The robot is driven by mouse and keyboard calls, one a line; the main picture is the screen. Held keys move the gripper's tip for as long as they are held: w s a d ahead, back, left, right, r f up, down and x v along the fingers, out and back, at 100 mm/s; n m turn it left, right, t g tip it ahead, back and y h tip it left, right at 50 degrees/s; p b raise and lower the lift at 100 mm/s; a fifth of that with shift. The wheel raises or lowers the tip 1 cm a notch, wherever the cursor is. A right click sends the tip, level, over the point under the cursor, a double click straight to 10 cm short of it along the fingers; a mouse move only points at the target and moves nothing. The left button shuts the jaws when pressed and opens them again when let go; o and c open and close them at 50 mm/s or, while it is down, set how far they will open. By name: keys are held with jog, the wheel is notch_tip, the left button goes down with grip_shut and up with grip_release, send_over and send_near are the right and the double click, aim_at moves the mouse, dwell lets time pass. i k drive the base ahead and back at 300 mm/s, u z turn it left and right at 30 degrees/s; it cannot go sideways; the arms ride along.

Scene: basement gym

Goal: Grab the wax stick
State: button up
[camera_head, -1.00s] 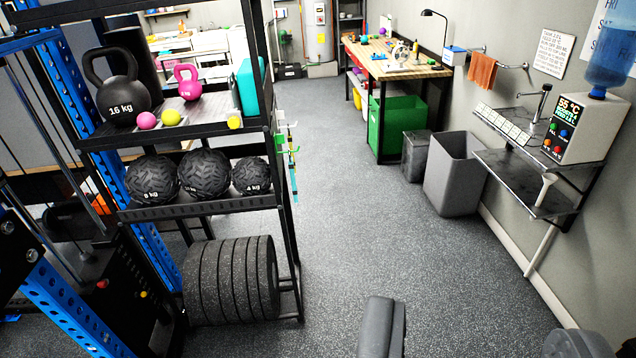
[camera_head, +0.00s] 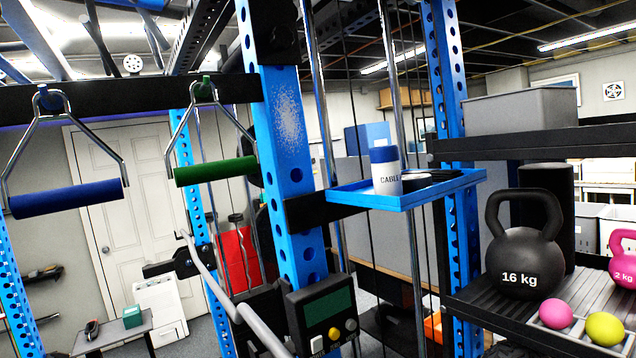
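A white cylinder with a blue cap and the printed letters "CABLE" (camera_head: 386,176) stands upright on a small blue tray (camera_head: 372,201). It looks like the wax stick, but the rest of its label is not readable. The tray is fixed at the blue rack upright, right of centre. A dark flat round item (camera_head: 432,175) lies beside the cylinder on the tray. My gripper is not in view.
A blue perforated upright (camera_head: 284,150) and metal guide rods stand close to the tray. A blue handle (camera_head: 66,198) and a green handle (camera_head: 215,171) hang at left. A shelf at right holds a 16 kg kettlebell (camera_head: 525,250), a pink ball (camera_head: 556,313) and a yellow ball (camera_head: 605,328).

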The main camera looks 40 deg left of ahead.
aim_at(386, 168)
jog(key=u, duration=0.3)
jog(key=i, duration=0.65)
jog(key=u, duration=0.2)
jog(key=k, duration=0.9)
jog(key=u, duration=0.2)
jog(key=i, duration=0.9)
jog(key=z, duration=0.1)
